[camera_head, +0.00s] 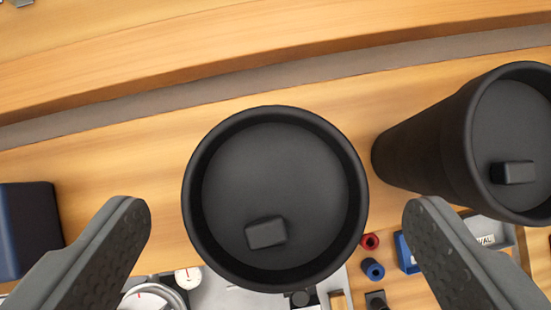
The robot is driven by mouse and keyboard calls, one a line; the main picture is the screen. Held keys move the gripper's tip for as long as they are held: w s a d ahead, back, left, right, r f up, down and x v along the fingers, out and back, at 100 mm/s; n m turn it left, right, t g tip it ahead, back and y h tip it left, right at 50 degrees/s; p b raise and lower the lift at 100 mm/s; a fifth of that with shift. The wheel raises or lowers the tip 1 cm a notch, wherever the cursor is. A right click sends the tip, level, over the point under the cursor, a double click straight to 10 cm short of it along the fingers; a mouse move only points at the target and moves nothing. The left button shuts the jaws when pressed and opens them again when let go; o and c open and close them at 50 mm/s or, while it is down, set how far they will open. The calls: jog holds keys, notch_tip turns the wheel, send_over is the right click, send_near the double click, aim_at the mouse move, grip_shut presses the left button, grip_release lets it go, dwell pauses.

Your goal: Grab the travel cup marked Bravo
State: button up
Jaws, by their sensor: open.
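A black travel cup (275,190) stands in the middle of the view, seen from above onto its round lid with a small raised tab. A second black travel cup (440,145) stands to its right, showing its lid and dark side. No name marking can be read on either cup, so I cannot tell which is Bravo. My gripper (276,220) is open, with one grey finger at the lower left and one at the lower right. The central cup's lid lies between the fingers in the picture, with a gap on both sides; the depth between them is unclear.
A dark blue box (27,229) stands at the left edge. Below the cups are a white round gauge (150,299), small red (370,241) and blue (373,269) cylindrical parts, and other small items. The wooden surface (120,170) left of the central cup is clear.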

aim_at(276, 209)
jog(key=shift+x, duration=2.6)
jog(key=shift+w+r, duration=0.1)
jog(key=shift+r, duration=0.05)
jog(key=c, duration=0.8)
